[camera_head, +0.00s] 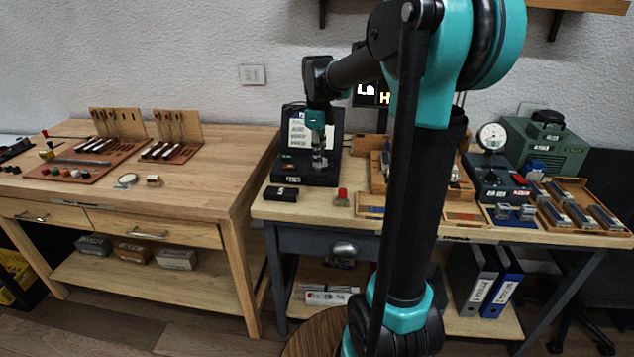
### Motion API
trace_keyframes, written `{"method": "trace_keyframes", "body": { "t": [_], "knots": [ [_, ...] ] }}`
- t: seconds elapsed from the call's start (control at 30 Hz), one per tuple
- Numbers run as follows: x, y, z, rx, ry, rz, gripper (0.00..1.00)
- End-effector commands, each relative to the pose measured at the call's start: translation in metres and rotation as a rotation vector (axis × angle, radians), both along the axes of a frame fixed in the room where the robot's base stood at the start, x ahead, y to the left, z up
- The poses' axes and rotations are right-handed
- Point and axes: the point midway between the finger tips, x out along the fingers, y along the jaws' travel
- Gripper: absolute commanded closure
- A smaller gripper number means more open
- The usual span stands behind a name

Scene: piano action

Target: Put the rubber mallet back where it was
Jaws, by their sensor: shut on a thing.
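My gripper (319,163) points down at the left end of the right-hand bench, in front of a black stand with a lit screen (298,132). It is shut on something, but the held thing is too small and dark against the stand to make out. I cannot clearly identify the rubber mallet anywhere in this view. I cannot tell whether the gripper or what it holds touches the stand's base (300,181).
A small black box (281,193) and a red-topped item (342,196) lie near the front edge. A dial gauge (491,136), green case (545,145) and wooden trays (585,213) crowd the right. The left wooden bench (205,170) has free room. My arm hides the middle.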

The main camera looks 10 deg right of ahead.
Motion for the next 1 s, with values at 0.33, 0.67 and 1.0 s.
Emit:
{"method": "trace_keyframes", "body": {
  "t": [0.33, 0.67, 1.0],
  "knots": [
    [0.0, 0.0, -0.047, 0.0, 0.0, 0.0, 1.0],
    [0.0, 0.0, -0.084, 0.0, 0.0, 0.0, 1.0],
    [0.0, 0.0, -0.086, 0.0, 0.0, 0.0, 1.0]
  ]
}}
